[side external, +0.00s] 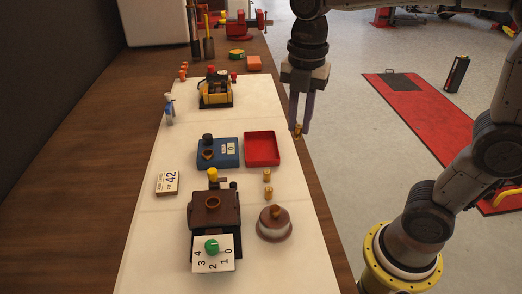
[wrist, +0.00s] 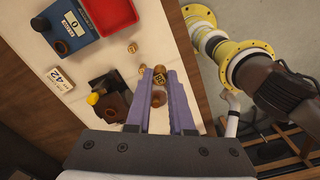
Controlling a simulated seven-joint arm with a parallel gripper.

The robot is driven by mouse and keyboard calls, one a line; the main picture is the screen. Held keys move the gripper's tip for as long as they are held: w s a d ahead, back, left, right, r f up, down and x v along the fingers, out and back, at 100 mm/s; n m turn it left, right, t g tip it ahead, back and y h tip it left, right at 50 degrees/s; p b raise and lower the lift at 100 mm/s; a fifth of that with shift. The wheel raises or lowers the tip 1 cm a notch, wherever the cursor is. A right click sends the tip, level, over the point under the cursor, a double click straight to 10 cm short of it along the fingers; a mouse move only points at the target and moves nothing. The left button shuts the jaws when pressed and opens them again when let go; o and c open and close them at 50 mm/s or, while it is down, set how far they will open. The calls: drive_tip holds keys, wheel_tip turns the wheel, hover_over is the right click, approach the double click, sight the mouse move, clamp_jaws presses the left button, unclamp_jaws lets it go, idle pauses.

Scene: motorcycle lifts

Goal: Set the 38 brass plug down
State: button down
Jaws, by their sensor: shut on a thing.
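My gripper (side external: 299,128) is shut on a small brass plug (side external: 298,132), held in the air past the right edge of the white mat. The held plug shows between the fingertips in the wrist view (wrist: 159,74). Two similar brass plugs (side external: 267,175) (side external: 267,192) stand on the mat below the red tray. They also show in the wrist view (wrist: 132,47) (wrist: 141,70), left of the fingers. The number on any plug is too small to read for certain.
A red tray (side external: 262,149) lies beside a blue device (side external: 218,153). A brown box (side external: 213,212) with a numbered dial stands in front, with a brown domed object (side external: 275,223) at its right. A job card (side external: 167,184) lies left. Bare white mat (side external: 305,220) is right of the dome.

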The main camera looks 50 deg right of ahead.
drive_tip(key=d+m, duration=0.2)
drive_tip(key=d, duration=0.2)
approach(261, 150)
drive_tip(key=shift+s+f, duration=0.4)
drive_tip(key=shift+s, duration=0.05)
drive_tip(key=shift+w+f, duration=0.2)
drive_tip(key=shift+f, duration=0.55)
drive_tip(key=shift+w+f, duration=0.15)
drive_tip(key=shift+f, duration=0.55)
drive_tip(key=shift+w+f, duration=0.2)
drive_tip(key=shift+f, duration=0.55)
drive_tip(key=shift+f, duration=0.15)
drive_tip(key=c, duration=0.8)
unclamp_jaws()
wheel_tip(261, 150, up, 12)
drive_tip(key=shift+r, duration=0.2)
